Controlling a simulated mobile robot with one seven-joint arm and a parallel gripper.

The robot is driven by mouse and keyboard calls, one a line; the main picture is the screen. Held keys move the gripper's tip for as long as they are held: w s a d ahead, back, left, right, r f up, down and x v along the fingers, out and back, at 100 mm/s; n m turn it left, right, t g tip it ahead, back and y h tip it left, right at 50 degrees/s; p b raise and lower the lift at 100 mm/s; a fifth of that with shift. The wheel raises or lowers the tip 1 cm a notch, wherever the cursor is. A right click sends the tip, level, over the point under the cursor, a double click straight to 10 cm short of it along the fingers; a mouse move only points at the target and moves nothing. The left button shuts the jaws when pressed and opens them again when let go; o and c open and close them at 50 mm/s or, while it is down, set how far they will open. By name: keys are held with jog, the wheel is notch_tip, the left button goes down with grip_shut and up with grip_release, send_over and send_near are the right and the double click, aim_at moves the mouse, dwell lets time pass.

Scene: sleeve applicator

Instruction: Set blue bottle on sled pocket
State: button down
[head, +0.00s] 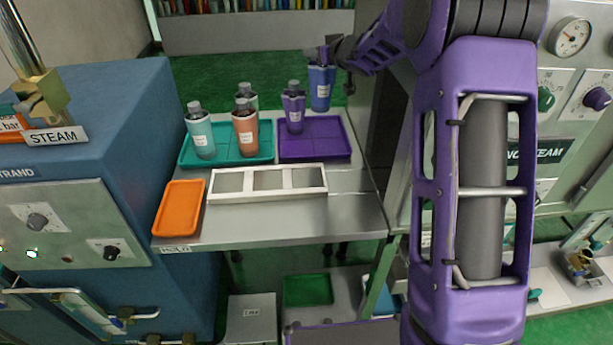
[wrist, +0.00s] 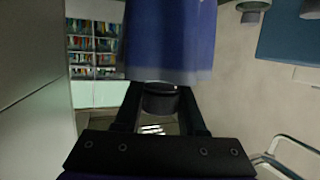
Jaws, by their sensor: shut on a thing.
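The blue bottle (head: 320,88) with a white label hangs upright, held by its dark cap. It is behind and above the purple tray (head: 338,155). My gripper (head: 326,55) is shut on the cap. In the wrist view the blue bottle (wrist: 170,40) fills the top middle, and its black cap sits between the fingers of my gripper (wrist: 161,98). The sled (head: 264,195) is a white frame with three grey pockets lying on the front of the metal table. All its pockets look empty. The bottle is well behind and to the right of it.
A purple bottle (head: 294,110) stands on the purple tray. Teal (head: 200,135), salmon (head: 245,128) and pale green (head: 251,97) bottles stand on the teal tray (head: 224,161). An empty orange tray (head: 180,208) lies left of the sled. A blue machine (head: 110,130) borders the table's left.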

jog(key=s+a+n+g+y+b, duration=0.1)
jog(key=s+a+y, duration=0.15)
jog(key=s, duration=0.55)
jog(key=s+a+n+g+y+b, duration=0.15)
jog(key=s+a, duration=0.25)
jog(key=s, duration=0.4)
notch_tip(320, 180, down, 10)
jog(key=b, duration=0.3)
jog(key=shift+s+f+t+h+b, duration=0.15)
jog(key=shift+s+t+h+b, duration=0.05)
jog(key=shift+t+h+b, duration=0.2)
jog(key=shift+d, duration=0.1)
jog(key=shift+f, duration=0.2)
jog(key=shift+c, duration=2.4)
grip_release()
